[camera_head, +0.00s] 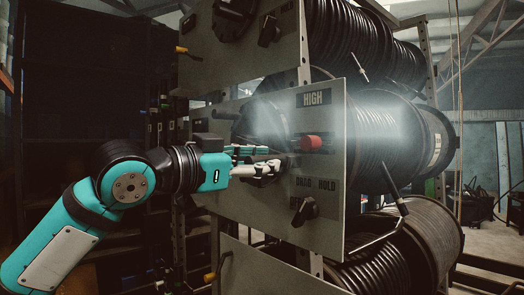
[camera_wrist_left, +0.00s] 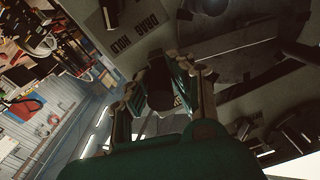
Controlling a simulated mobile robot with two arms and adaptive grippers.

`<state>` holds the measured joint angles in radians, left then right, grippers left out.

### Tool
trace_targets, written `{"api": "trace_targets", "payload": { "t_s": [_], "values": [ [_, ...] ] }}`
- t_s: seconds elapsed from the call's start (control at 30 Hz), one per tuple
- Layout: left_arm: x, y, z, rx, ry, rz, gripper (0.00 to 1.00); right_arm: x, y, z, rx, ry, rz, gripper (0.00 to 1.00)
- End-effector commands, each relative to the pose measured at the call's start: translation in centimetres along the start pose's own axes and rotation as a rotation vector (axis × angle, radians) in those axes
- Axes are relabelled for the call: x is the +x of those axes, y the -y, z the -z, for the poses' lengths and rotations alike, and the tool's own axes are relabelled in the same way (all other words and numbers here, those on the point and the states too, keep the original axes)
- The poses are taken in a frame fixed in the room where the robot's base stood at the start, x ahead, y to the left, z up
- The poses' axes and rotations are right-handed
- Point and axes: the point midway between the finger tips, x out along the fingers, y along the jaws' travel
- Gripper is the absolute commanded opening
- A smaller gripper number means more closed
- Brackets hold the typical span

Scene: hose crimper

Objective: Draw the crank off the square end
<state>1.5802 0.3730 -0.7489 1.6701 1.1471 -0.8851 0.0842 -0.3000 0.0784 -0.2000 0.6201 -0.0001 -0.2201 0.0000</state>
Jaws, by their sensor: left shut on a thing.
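My left gripper (camera_head: 278,167) is in front of the grey middle panel, left of and below the red knob. In the left wrist view my left gripper (camera_wrist_left: 163,108) is shut around a dark round piece (camera_wrist_left: 160,88), which looks like the grip of the crank. Most of the crank is dark or behind the fingers. The square end is not clearly visible; a dark round plate (camera_head: 262,122) shows on the panel behind the gripper. My right gripper is not in view.
The grey panel (camera_head: 325,215) carries a red knob (camera_head: 311,143), a HIGH label (camera_head: 314,98) and a black HOLD switch (camera_head: 304,211). Hose reels (camera_head: 385,125) stand behind it. A bent rod with a black grip (camera_head: 396,190) sticks out at the right. Dark shelving stands at the left.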

Motion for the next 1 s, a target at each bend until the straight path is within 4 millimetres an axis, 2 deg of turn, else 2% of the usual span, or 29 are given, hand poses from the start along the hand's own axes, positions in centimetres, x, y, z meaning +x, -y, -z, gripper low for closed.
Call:
{"api": "trace_targets", "payload": {
  "t_s": [0.03, 1.0],
  "values": [
    [0.2, -0.2, -0.8, -0.004, 0.018, -0.006, 0.00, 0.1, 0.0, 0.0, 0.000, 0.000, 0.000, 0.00],
    [-2.4, -0.4, -0.8, -0.005, 0.016, -0.010, 0.00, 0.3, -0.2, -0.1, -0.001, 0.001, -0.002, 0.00]
  ]
}}
